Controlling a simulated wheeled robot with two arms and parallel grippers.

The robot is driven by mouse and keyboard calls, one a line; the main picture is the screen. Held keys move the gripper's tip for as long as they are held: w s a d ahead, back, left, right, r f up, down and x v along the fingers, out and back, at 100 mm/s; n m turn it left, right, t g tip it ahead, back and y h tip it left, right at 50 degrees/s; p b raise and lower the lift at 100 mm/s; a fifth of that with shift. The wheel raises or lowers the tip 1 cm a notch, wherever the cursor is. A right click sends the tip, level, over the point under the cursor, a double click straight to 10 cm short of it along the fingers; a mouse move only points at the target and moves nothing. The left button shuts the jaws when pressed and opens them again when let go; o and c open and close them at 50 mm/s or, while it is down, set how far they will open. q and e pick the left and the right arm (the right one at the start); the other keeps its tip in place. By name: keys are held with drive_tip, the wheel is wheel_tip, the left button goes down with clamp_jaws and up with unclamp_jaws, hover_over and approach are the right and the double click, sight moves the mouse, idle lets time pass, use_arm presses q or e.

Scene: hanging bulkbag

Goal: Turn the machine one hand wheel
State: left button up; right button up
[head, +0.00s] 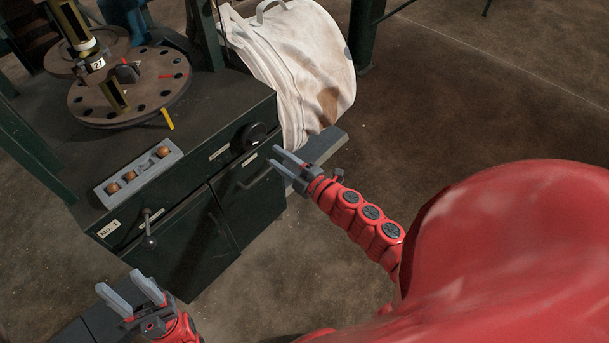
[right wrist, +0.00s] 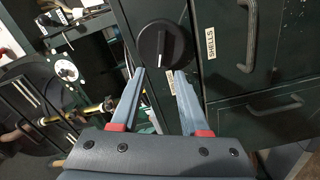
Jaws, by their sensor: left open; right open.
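The machine (head: 200,165) is a dark green cabinet with a "No.1" plate (head: 109,228). A black round hand wheel (head: 254,135) sits at the upper right of its front. In the right wrist view the wheel (right wrist: 157,50) shows a white mark on its face. My right gripper (head: 276,157) is open and empty. Its fingertips (right wrist: 159,74) point at the wheel's lower part; I cannot tell whether they touch it. My left gripper (head: 118,281) is open and empty, low at the left, in front of the cabinet and away from the wheel.
A crank with a ball end (head: 149,241) sticks out at the cabinet's left. A door handle (head: 254,175) is below the wheel. A tray with brown balls (head: 138,178) and a round drilled plate (head: 130,85) are on top. A white bulk bag (head: 300,65) hangs behind. Floor at right is clear.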

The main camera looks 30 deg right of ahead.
drive_tip(key=v, duration=1)
drive_tip(key=shift+p, duration=0.4)
drive_tip(key=shift+r, duration=0.1)
